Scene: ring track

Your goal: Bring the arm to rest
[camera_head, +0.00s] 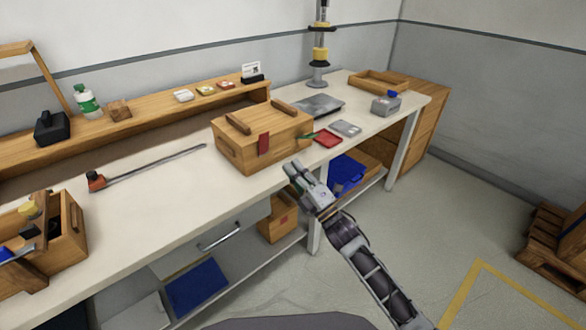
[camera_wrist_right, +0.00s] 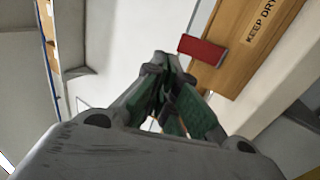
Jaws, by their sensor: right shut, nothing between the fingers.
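My right arm (camera_head: 365,262) comes up from the lower right in the head view. Its right gripper (camera_head: 292,168) is at the front edge of the workbench, just in front of the wooden box. In the right wrist view the right gripper (camera_wrist_right: 165,62) shows its fingers brought together with nothing between them. A wooden box (camera_head: 262,135) with a red tag (camera_head: 264,145) stands on the bench behind the gripper. In the wrist view a wooden face (camera_wrist_right: 240,42) marked "KEEP DRY" and a red piece (camera_wrist_right: 202,52) lie beyond the fingertips. My left gripper is not in view.
The white workbench (camera_head: 160,205) runs across the head view. An open wooden tool box (camera_head: 65,225) stands at left, a long bar clamp (camera_head: 150,168) mid-bench. Floor (camera_head: 440,215) at right is clear; pallets (camera_head: 550,245) stand beyond.

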